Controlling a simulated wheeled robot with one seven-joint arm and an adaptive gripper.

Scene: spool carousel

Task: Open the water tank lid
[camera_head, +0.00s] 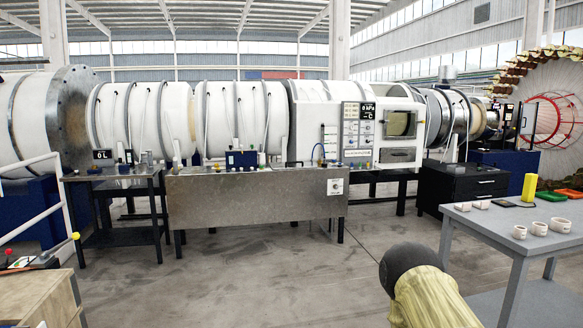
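I cannot tell for sure which thing is the water tank, and no lid stands out clearly. A small display reading "0 L" (102,154) is at the left, above a dark table. A blue box (241,159) stands behind the metal bench in the middle, with small knobs near it. A large white horizontal cylinder (245,110) runs across the back. My gripper is not seen. A rounded dark and pale-yellow shape (430,295) at the bottom right looks like part of my arm.
A metal bench (255,203) and a dark table (125,240) stand before the cylinder. A grey table (487,225) with white cups and a yellow block (529,187) is at the right. A wooden box (35,298) is at the lower left. The middle floor (260,285) is clear.

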